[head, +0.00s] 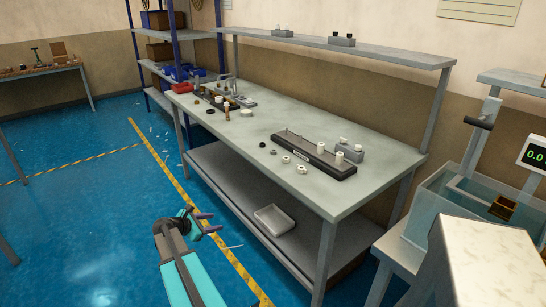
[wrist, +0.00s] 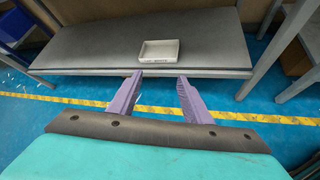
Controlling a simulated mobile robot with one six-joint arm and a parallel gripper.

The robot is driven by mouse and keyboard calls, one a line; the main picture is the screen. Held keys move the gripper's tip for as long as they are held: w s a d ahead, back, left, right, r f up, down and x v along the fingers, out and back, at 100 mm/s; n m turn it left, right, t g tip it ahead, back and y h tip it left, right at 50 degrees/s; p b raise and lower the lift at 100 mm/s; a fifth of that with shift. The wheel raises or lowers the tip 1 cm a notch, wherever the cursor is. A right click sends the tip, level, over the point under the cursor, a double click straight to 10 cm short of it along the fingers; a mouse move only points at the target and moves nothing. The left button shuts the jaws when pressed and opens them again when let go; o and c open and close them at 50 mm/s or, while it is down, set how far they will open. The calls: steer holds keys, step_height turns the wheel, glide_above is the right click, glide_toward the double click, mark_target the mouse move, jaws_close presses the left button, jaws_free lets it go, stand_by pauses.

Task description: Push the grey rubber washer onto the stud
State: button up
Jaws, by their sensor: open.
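My gripper (head: 208,226) is open and empty, in front of the workbench and below its top. In the wrist view its two purple fingers (wrist: 158,88) stand apart with nothing between them. On the bench top lies a dark tray-like fixture (head: 299,146) with upright pale cylinders (head: 339,158) and thin posts. Which one is the stud is too small to tell. Several small rings lie loose before the fixture: a dark one (head: 273,152), a pale one (head: 286,159) and a whitish one (head: 302,169). I cannot tell for sure which is the grey rubber washer. The wrist view shows none of these parts.
The workbench (head: 236,140) has a lower shelf (head: 224,181) carrying a white tray (head: 274,219), also in the wrist view (wrist: 160,51). More parts crowd the bench's far left end. A scale stand (head: 534,152) and basin stand at right.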

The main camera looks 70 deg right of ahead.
steer(key=s+d+r+n+g+h, duration=0.1)
steer(key=s+d+r, duration=0.3)
steer(key=d+r, duration=0.5)
steer(key=s+d+r+n+g+h, duration=0.1)
steer(key=s+d+r+n+h, duration=0.1)
steer(key=d+r, duration=0.8)
steer(key=s+r+h, duration=0.1)
steer(key=s+r, duration=0.1)
steer(key=shift+s+g, duration=0.3)
steer(key=shift+s, duration=0.05)
steer(key=shift+d+f, duration=0.1)
steer(key=shift+d, duration=0.1)
steer(key=p, duration=0.1)
glide_toward(271, 152)
steer(key=shift+x, duration=1.75)
steer(key=shift+p+x, duration=0.8)
steer(key=shift+x, duration=1.75)
steer(key=shift+s, duration=0.1)
